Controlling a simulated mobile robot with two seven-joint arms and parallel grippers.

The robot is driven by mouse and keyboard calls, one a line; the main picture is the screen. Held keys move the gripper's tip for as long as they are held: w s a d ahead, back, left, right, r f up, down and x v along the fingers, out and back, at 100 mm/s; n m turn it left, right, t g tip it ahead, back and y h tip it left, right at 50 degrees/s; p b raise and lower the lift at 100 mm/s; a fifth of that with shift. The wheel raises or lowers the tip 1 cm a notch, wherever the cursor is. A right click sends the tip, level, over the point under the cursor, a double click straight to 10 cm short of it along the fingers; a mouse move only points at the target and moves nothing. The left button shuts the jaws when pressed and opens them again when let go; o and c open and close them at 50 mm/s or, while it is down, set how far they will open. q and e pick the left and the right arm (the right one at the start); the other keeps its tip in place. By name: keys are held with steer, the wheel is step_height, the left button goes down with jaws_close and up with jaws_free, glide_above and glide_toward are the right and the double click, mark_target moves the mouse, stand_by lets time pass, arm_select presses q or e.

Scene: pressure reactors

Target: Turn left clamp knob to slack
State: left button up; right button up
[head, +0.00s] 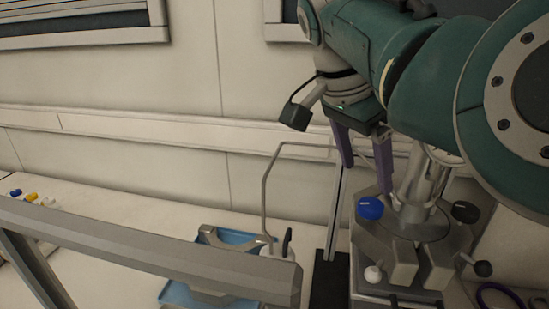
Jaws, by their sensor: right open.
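The pressure reactor (425,228) stands at the lower right in the head view. A blue knob (370,207) is on its left side and a black knob (465,211) on its right. The blue one appears to be the left clamp knob. My right gripper (366,179) has two purple fingers pointing down. It is open, with the fingertips just above the blue knob and nothing visible between them. I cannot tell whether the right finger touches the reactor behind it. My left gripper is not in view.
A white knob (373,274) and another black knob (482,268) are low on the reactor. A blue tray (178,293) lies farther left, partly behind a grey beam (150,250).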

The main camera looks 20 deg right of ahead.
mark_target(372, 203)
steer(key=x, duration=0.6)
steer(key=shift+s+d+f+b, duration=0.1)
steer(key=shift+s+b, duration=0.05)
steer(key=shift+b, duration=0.15)
steer(key=shift+d+f, duration=0.25)
steer(key=shift+f, duration=0.3)
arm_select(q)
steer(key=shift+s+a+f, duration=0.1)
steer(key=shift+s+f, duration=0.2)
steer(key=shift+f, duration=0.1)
arm_select(e)
steer(key=shift+c, duration=0.3)
